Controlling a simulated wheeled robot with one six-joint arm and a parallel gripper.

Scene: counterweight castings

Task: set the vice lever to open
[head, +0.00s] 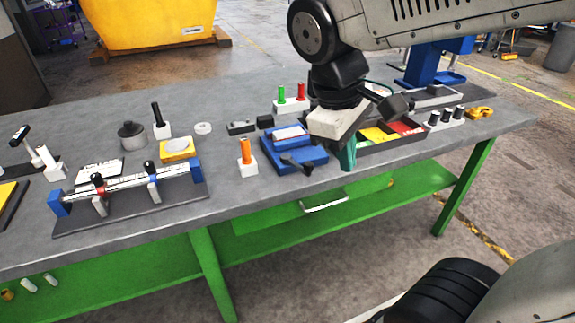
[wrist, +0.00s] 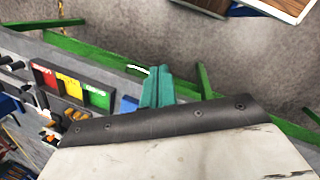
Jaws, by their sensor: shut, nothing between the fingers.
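A low blue fixture (head: 318,157) sits near the front edge of the bench, with a pale, red-marked top and a dark lever (head: 297,162) lying across its front; it looks like the vice, but I cannot be sure. I cannot read the lever's setting. My gripper (head: 347,158) has teal fingers that are shut and empty. They point down just right of the blue fixture, by the front edge; contact is unclear. In the wrist view the teal fingers (wrist: 156,92) are together, and a bit of blue (wrist: 130,103) shows beside them. The lever is not clear there.
A dark tray with red, yellow and green sections (head: 415,126) lies right of my gripper. An orange-topped peg (head: 245,151) stands left of the blue fixture. A blue-ended rail (head: 125,181) lies at left. The bench front (head: 225,202) between is clear.

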